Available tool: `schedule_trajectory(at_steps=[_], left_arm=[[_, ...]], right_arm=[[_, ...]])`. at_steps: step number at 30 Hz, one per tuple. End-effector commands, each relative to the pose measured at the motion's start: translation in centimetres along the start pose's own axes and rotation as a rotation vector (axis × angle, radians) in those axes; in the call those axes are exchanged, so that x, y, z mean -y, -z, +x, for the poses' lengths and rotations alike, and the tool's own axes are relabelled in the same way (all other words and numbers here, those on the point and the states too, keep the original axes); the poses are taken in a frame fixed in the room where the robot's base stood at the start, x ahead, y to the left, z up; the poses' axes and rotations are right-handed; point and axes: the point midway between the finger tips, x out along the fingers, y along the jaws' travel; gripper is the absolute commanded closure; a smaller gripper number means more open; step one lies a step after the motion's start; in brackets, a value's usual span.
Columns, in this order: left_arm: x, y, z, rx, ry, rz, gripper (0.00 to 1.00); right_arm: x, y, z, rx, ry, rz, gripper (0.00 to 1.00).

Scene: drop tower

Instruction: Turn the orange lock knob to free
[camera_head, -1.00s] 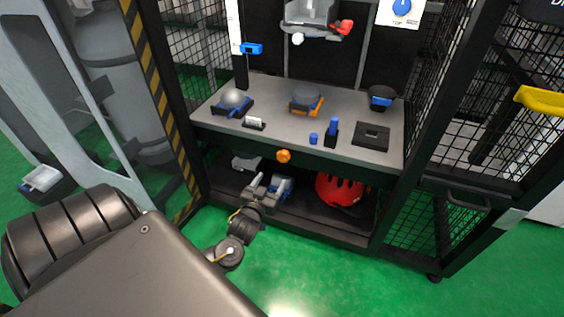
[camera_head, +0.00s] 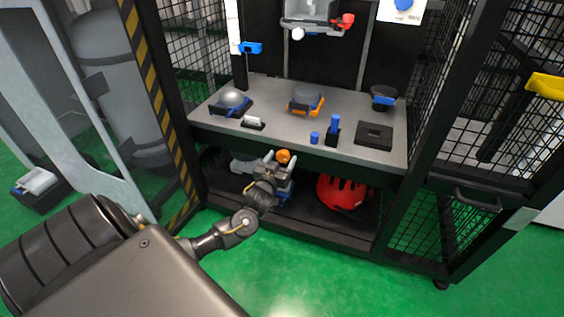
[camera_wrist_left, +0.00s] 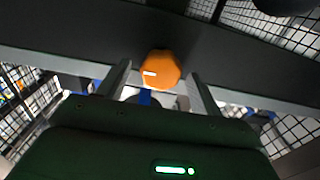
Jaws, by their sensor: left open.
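The orange lock knob (camera_head: 283,156) sits on the dark front edge of the workbench. In the left wrist view the knob (camera_wrist_left: 160,69) shows large, with a short white mark on its face left of centre. My left gripper (camera_head: 281,160) is open just in front of the knob. In the left wrist view its two fingers (camera_wrist_left: 160,80) stand on either side, below and around the knob's lower part, with gaps on both sides. I cannot tell whether the fingertips reach past the knob's face. My right gripper is in neither view.
The grey bench top (camera_head: 285,122) above holds several blue and orange items and a black block (camera_head: 374,135). A red helmet (camera_head: 341,193) lies on the lower shelf right of my gripper. Mesh cage walls (camera_head: 408,215) stand at the sides. Green floor is clear in front.

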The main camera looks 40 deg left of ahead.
Motion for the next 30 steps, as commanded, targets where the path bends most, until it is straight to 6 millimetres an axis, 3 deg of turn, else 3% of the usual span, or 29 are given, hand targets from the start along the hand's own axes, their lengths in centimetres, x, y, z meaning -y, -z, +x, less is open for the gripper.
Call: schedule_trajectory(at_steps=[12,21,30], left_arm=[[-0.02,0.04,0.80,0.001,-0.001,0.000,0.36],[-0.05,0.03,0.78,0.000,-0.001,0.000,0.75],[-0.05,0.11,0.75,0.001,0.000,-0.035,0.78]], right_arm=[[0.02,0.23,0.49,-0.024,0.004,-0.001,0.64],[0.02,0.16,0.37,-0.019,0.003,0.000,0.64],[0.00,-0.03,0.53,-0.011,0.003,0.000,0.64]])
